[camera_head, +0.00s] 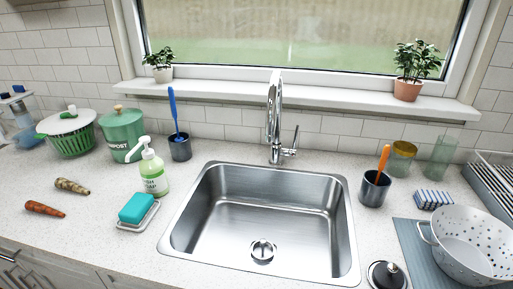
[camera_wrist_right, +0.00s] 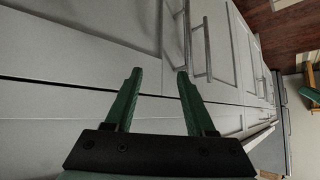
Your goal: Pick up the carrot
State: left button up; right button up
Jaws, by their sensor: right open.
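An orange carrot (camera_head: 45,209) lies on the white speckled counter at the far left in the head view, near the counter's front edge. Just behind it lies a second root, brownish and mottled (camera_head: 72,187), possibly another carrot. My right gripper (camera_wrist_right: 158,72) shows in the right wrist view with its two green fingers apart and nothing between them. It faces the grey cabinet fronts and their handles, and no carrot is in that view. Neither gripper shows in the head view.
A steel sink (camera_head: 262,225) fills the middle of the counter. A soap bottle (camera_head: 152,172), teal sponge on a dish (camera_head: 137,208), green compost bin (camera_head: 122,133) and salad spinner (camera_head: 68,133) stand around the carrots. A white colander (camera_head: 470,245) stands at right.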

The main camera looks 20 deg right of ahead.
aim_at(30, 204)
jog(key=k, duration=0.35)
jog(key=k+z, duration=0.15)
jog(key=z, duration=0.3)
jog(key=k+z, duration=0.15)
jog(key=z, duration=1.85)
jog(key=k+j+z, duration=0.15)
jog(key=z, duration=0.2)
jog(key=k+j+z, duration=0.3)
jog(key=k+j, duration=0.9)
jog(key=k, duration=0.15)
jog(key=k+j, duration=0.9)
jog(key=k, duration=0.15)
